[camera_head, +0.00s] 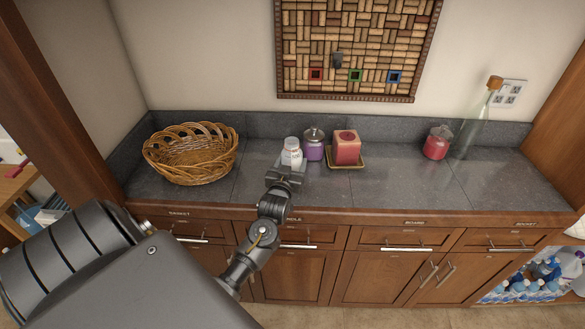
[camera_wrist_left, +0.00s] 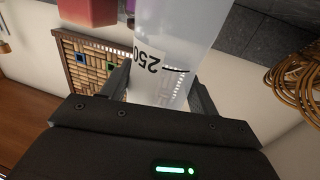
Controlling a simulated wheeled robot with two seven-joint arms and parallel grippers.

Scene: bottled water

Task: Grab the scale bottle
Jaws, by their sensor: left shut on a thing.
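The scale bottle (camera_head: 291,150) is a small whitish bottle with a white cap, at the counter between the basket and the purple jar. My left gripper (camera_head: 285,171) reaches it from the front and is shut on it. In the left wrist view the bottle (camera_wrist_left: 172,45) is translucent, with "250" and a scale line printed on it, and it sits between the two fingers of my left gripper (camera_wrist_left: 160,88). Whether its base touches the counter is hidden behind the gripper. My right gripper is not in view.
A wicker basket (camera_head: 190,158) stands left on the grey counter (camera_head: 400,185). A purple jar (camera_head: 314,150) stands close to the bottle's right, then a red candle (camera_head: 346,147) on a tray. A red jar (camera_head: 437,144) and a corked glass bottle (camera_head: 474,125) stand right.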

